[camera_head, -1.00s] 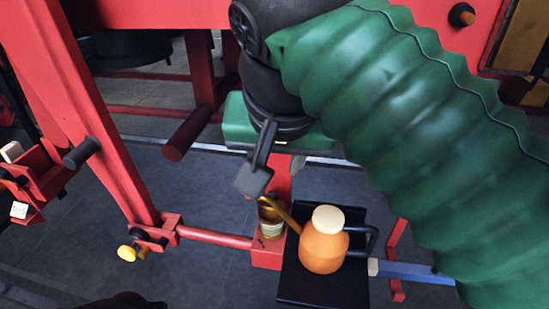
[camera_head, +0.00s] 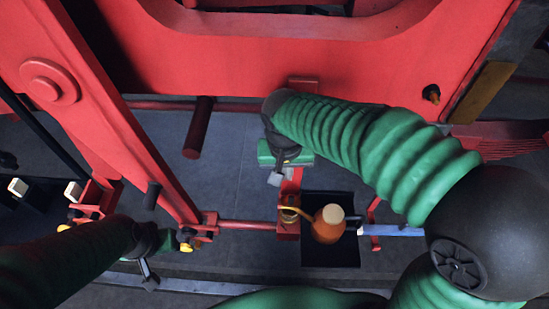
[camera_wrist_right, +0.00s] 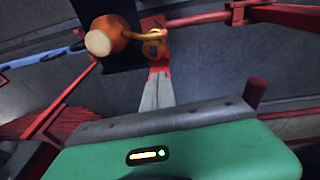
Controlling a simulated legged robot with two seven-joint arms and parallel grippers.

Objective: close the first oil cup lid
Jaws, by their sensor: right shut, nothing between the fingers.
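A small brass oil cup (camera_head: 289,215) sits on a red block at the end of a red bar; it also shows in the right wrist view (camera_wrist_right: 154,48). Its lid is too small to make out clearly. The orange oil can (camera_head: 328,225) stands beside it, its spout reaching over to the cup. My right gripper (camera_head: 275,179) is shut and empty, just above and left of the cup in the head view. In the right wrist view its fingers (camera_wrist_right: 158,80) point at the red block below the cup. My left gripper (camera_head: 149,279) is low at the left, away from the cup; its jaws are unclear.
The oil can stands on a black tray (camera_head: 345,257), with a blue bar (camera_head: 395,230) to the right. A yellow-knobbed fitting (camera_head: 187,240) is on the red frame at left. A dark red rod (camera_head: 198,128) sticks out behind. Dark floor shows between the bars.

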